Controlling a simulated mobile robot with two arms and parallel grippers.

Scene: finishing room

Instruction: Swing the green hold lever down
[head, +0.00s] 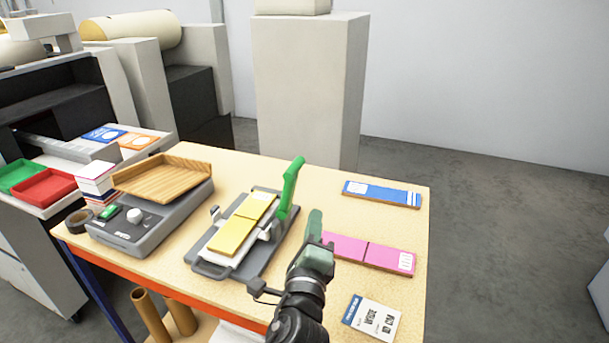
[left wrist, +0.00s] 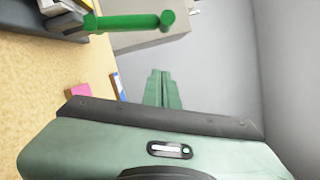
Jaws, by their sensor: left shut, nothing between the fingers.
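The green hold lever (head: 289,187) stands up, tilted, at the right side of a grey clamping fixture (head: 213,256). Yellow strips (head: 241,226) lie in the fixture. In the left wrist view the lever (left wrist: 125,22) runs sideways across the upper left, with a round knob at its end. My left gripper (head: 315,224) is shut and empty, just right of the lever and in front of it, and they look apart. Its closed fingers (left wrist: 163,90) show in the left wrist view, pointing away below the lever's knob. My right gripper is not in view.
A grey device with a wooden tray (head: 163,178) stands left of the fixture. A pink strip (head: 372,251), a blue strip (head: 381,193) and a label card (head: 371,317) lie on the right of the table (head: 322,182). A pale block (head: 308,90) stands behind.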

